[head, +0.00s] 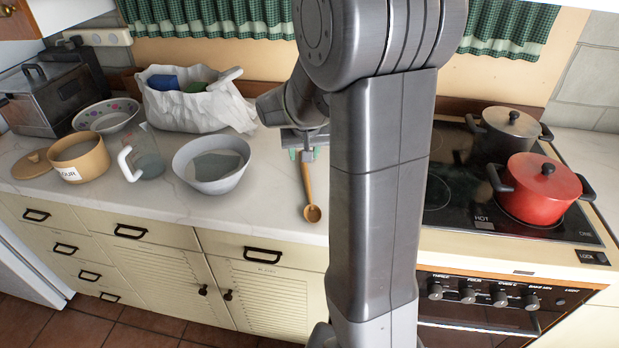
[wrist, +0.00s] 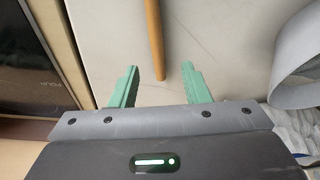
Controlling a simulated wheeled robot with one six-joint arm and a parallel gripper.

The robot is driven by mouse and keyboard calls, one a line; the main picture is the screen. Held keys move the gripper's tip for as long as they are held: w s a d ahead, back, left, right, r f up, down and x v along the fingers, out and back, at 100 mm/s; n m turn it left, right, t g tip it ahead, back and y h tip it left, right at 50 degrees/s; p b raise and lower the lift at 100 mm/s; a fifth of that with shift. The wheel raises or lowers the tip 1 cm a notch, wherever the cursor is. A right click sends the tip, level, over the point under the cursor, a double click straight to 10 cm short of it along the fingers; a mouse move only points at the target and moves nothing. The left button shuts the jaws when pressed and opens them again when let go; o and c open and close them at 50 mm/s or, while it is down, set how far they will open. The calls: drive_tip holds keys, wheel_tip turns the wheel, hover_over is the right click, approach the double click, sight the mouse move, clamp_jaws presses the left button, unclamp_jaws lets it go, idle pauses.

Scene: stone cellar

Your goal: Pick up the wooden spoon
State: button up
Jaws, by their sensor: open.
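The wooden spoon (head: 309,194) lies on the pale countertop with its bowl toward the front edge and its handle pointing back to my gripper. In the wrist view its handle (wrist: 154,40) runs down from the top edge, and its end lies between the two green fingers. My gripper (wrist: 159,86) is open, with a finger on each side of the handle and a gap on both sides. In the head view my gripper (head: 302,155) shows small at the handle's back end, partly hidden by my arm. The spoon's bowl is outside the wrist view.
A grey bowl (head: 212,181) stands left of the spoon, beside a glass jug (head: 150,166) and a flour pot (head: 80,172). A white bag (head: 200,108) stands behind. A red pot (head: 541,192) and a dark pot (head: 508,125) stand on the hob at right.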

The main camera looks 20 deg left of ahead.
sight(305, 167)
drive_tip(key=shift+d+p+x, duration=0.2)
drive_tip(key=shift+p+x, duration=0.1)
drive_tip(key=shift+x, duration=2.65)
drive_tip(key=shift+s, duration=0.1)
clamp_jaws()
